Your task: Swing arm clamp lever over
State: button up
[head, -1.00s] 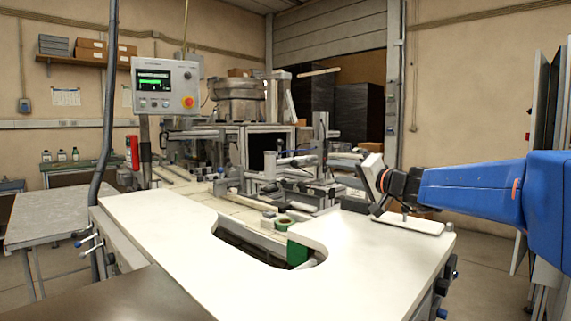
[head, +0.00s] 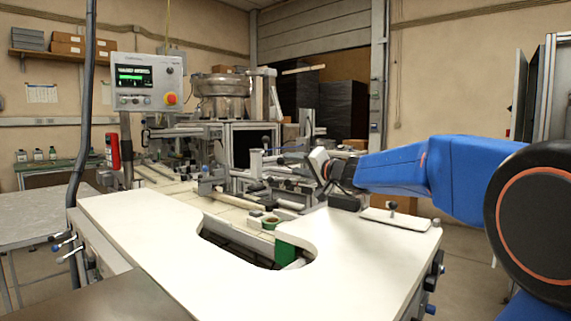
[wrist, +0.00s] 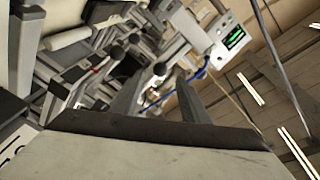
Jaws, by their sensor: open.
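My gripper (head: 313,164) is at the right side of the machine's fixtures, reaching in from the right. The wrist view shows its two grey fingers (wrist: 159,92) apart with nothing held between them. A small lever with a dark ball knob (head: 265,140) stands upright among the fixtures, left of my gripper. In the wrist view, dark round knobs (wrist: 117,52) show ahead of the fingers. I cannot tell which of these is the clamp lever of the swing arm, or whether a finger touches it.
A white worktop (head: 150,235) with a cutout lies in front, a green part (head: 286,250) at its opening. A white plate with a knob (head: 397,218) lies at right. A control panel (head: 146,83) stands left of the metal bowl (head: 222,86). Rails and brackets crowd the fixture area.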

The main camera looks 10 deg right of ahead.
aim_at(283, 162)
jog(key=shift+x, duration=2.55)
grip_shut()
